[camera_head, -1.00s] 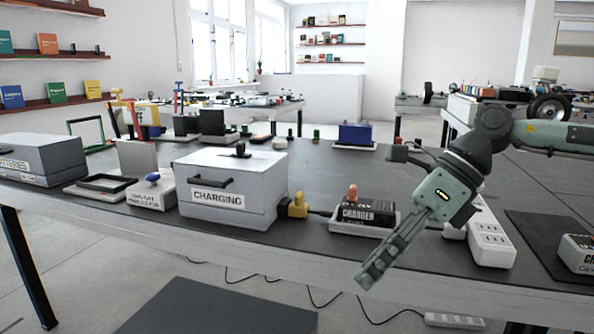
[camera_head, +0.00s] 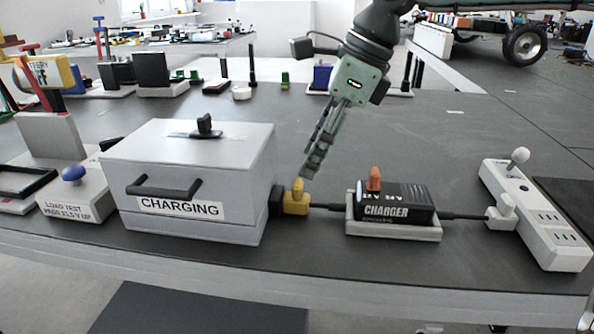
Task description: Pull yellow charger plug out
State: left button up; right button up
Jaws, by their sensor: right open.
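The yellow charger plug (camera_head: 296,198) sits at the right side of the grey box labelled CHARGING (camera_head: 190,180), against a dark socket (camera_head: 275,200). A black cable (camera_head: 325,207) runs from the plug to the black charger (camera_head: 395,203) in its white tray (camera_head: 394,231). My right gripper (camera_head: 312,172) reaches down from the upper right, its fingertips just above the yellow plug and apart from it as far as I can see. It is open, seen nearly edge-on, with nothing between the fingers. My left gripper is not in view.
A white power strip (camera_head: 538,220) with a white plug (camera_head: 503,210) lies at the right. A load-test block with a blue knob (camera_head: 74,174) stands left of the box. The dark tabletop behind the charger is mostly clear.

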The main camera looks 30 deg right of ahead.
aim_at(299, 182)
jog(key=x, duration=0.5)
jog(key=shift+f, duration=0.15)
grip_shut()
